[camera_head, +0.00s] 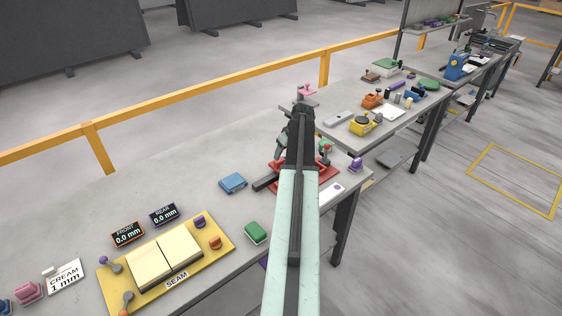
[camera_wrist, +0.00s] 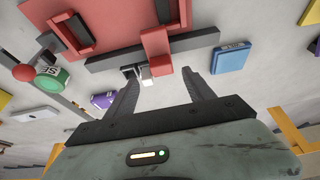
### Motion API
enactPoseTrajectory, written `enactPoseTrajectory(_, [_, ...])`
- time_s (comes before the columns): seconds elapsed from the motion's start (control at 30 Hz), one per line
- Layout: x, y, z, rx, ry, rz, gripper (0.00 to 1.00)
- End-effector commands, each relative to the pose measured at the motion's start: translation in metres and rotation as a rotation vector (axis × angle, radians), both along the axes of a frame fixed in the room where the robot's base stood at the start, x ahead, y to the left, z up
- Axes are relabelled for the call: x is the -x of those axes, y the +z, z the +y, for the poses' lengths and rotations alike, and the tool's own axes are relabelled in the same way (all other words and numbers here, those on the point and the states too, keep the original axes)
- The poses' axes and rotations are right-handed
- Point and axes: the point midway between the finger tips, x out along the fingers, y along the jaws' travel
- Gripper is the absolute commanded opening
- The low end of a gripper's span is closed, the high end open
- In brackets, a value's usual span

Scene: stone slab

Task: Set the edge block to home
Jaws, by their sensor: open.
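No label reading "edge block" or "home" can be made out. In the wrist view a red block (camera_wrist: 156,55) sits across a dark bar (camera_wrist: 110,58), beside a red fixture (camera_wrist: 70,28). A small piece with a white face (camera_wrist: 147,81) lies at the red block's lower end. My gripper (camera_wrist: 161,76) is open, its two dark fingers apart and pointing toward the red block, with nothing seen gripped. In the head view the red fixture (camera_head: 327,173) and dark bar (camera_head: 265,183) are partly hidden behind my arm, and my fingers cannot be made out.
A blue block (camera_wrist: 231,57) lies right of the bar. A green button (camera_wrist: 52,79) and purple object (camera_wrist: 103,100) are left. In the head view, a yellow SEAM board (camera_head: 218,247) with cream slabs and a green block (camera_head: 256,232) are nearer. Another cluttered table (camera_head: 345,107) stands beyond.

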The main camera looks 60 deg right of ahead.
Motion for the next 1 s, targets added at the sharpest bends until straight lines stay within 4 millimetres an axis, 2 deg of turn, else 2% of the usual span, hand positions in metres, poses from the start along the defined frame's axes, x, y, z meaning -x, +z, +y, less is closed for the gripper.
enactPoseTrajectory(0.43, [-0.024, -0.067, -0.008, 0.000, 0.000, 0.001, 0.62])
enactPoseTrajectory(0.53, [-0.027, -0.073, -0.009, -0.001, -0.001, 0.001, 0.62])
enactPoseTrajectory(0.77, [-0.028, -0.071, -0.009, -0.001, -0.002, 0.001, 0.62])
enactPoseTrajectory(0.8, [-0.028, -0.071, -0.009, -0.001, -0.002, 0.001, 0.59])
enactPoseTrajectory(1.0, [-0.028, -0.071, -0.009, -0.001, -0.002, 0.001, 0.03])
